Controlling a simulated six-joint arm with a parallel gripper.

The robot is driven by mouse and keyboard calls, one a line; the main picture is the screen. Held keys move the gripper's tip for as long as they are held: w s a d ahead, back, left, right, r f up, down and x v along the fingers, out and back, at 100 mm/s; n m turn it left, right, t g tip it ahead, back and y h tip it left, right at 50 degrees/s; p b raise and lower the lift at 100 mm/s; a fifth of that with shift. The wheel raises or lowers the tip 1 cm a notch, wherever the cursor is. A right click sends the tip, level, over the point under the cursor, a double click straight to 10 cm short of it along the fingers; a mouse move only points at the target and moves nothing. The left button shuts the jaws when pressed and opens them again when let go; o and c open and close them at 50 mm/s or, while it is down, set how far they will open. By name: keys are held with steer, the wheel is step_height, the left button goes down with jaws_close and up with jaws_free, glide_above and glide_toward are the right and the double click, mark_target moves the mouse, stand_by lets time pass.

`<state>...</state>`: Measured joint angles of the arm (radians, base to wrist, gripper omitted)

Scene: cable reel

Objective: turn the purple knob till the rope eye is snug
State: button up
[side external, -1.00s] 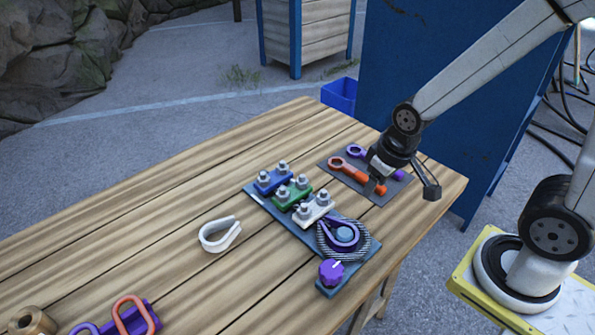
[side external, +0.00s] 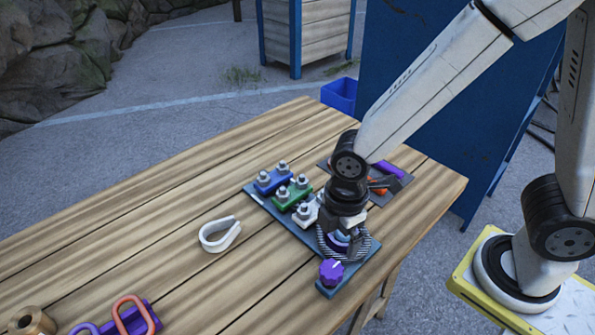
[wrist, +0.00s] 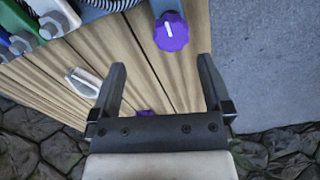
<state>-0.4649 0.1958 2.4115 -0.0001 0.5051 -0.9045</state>
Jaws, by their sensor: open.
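The purple knob (side external: 331,272) sits at the near end of the dark mounting plate (side external: 364,257), with a white pointer mark on its top. It also shows in the wrist view (wrist: 171,32), ahead of the fingertips and apart from them. The rope (side external: 364,246) loops around a purple thimble, which is mostly hidden behind my gripper in the side view, so I cannot tell how snug the eye is. My gripper (wrist: 162,75) is open and empty. In the side view it is above the rope eye, beyond the knob.
Blue (side external: 272,180), green (side external: 294,192) and white (side external: 306,212) clamps with nuts stand along the plate. A loose white thimble (side external: 220,234) lies to the left. Wrenches lie on a dark mat (side external: 397,187) behind my arm. Shackles (side external: 130,315) and a brass bushing (side external: 32,320) are at front left.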

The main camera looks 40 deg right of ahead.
mark_target(332, 268)
steer(key=shift+s+a+f+n, duration=0.1)
steer(key=shift+s+a+n, duration=0.1)
steer(key=shift+a+n, duration=0.35)
steer(key=shift+s+a+f+n, duration=0.1)
steer(key=shift+s+a+n, duration=0.1)
steer(key=shift+a+n, duration=0.35)
steer(key=shift+d, duration=0.2)
steer(key=shift+f, duration=0.15)
steer(key=shift+f, duration=3.75)
steer(key=c, duration=1.2)
